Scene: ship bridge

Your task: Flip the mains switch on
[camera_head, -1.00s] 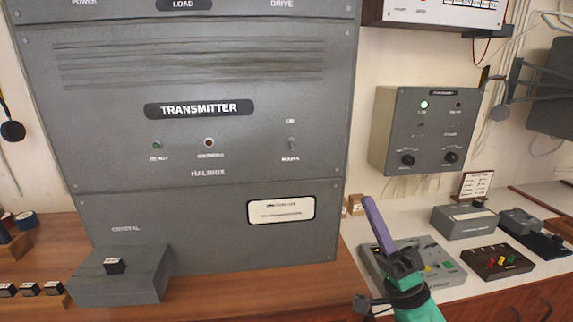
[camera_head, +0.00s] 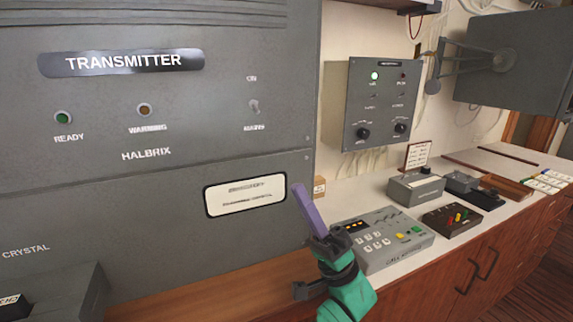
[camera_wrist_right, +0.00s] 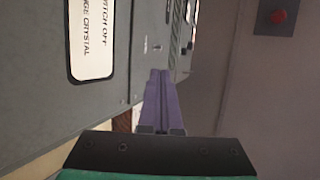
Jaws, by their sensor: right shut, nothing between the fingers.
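The mains switch (camera_head: 254,107) is a small toggle on the grey transmitter front (camera_head: 200,120), with ON marked above it and MAINS below. I cannot tell its lever position for certain. My right gripper (camera_head: 298,189) has purple fingers pressed together with nothing between them. In the head view its tips appear below and right of the switch, beside the white label plate (camera_head: 245,195). In the right wrist view the shut fingers (camera_wrist_right: 158,75) point along the panel, and a small light toggle (camera_wrist_right: 153,47), probably the switch, shows beyond them. My left gripper is out of view.
A green READY lamp (camera_head: 63,118) and an amber-brown WARNING lamp (camera_head: 145,110) sit left of the switch. The crystal box (camera_head: 60,295) juts out at lower left. A keypad box (camera_head: 385,240) stands on the counter right of my gripper. A smaller grey box (camera_head: 375,105) hangs on the wall.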

